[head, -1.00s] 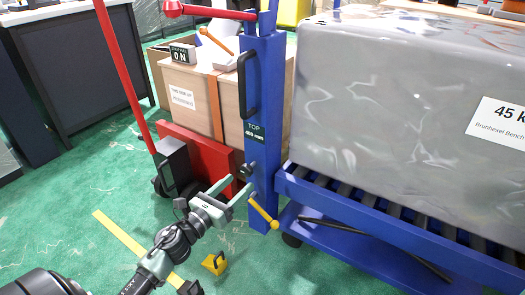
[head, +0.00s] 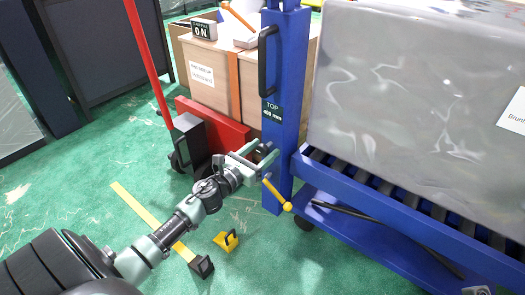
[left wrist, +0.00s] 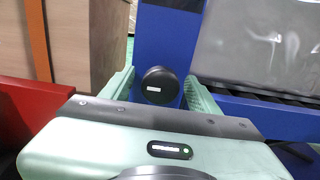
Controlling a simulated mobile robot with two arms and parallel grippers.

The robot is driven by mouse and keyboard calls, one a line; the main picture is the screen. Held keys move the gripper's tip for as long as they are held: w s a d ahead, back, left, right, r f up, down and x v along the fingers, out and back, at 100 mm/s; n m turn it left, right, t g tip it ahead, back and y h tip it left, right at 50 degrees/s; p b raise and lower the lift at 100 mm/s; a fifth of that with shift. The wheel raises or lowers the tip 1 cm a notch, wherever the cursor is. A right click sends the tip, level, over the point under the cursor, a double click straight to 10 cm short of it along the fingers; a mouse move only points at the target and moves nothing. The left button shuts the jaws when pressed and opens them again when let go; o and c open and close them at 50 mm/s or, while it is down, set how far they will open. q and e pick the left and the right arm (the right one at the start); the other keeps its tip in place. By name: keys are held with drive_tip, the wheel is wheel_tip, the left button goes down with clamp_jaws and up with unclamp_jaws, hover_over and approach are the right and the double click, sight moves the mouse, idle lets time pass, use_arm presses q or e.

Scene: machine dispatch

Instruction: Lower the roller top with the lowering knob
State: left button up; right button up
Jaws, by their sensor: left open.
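The roller top (head: 345,172) is a blue frame with dark rollers, bearing a large grey wrapped block (head: 400,80). A blue post (head: 285,70) stands at its left end with a label (head: 272,111) that starts with TOP. A round black knob (left wrist: 158,85) sits low on the post's face. My left gripper (head: 267,153) is open in front of the post. In the left wrist view its two fingers (left wrist: 160,95) stand on either side of the knob, apart from it. In the head view the knob is mostly hidden by the fingers. My right gripper is not in view.
A yellow lever (head: 277,193) with a ball end sticks out just below the gripper. A black handle (head: 268,62) is higher on the post. A red pallet truck (head: 215,128) with a wooden crate (head: 208,70) stands behind. A yellow floor block (head: 226,240) lies near my arm.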

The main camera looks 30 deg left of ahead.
use_arm(q)
clamp_jaws()
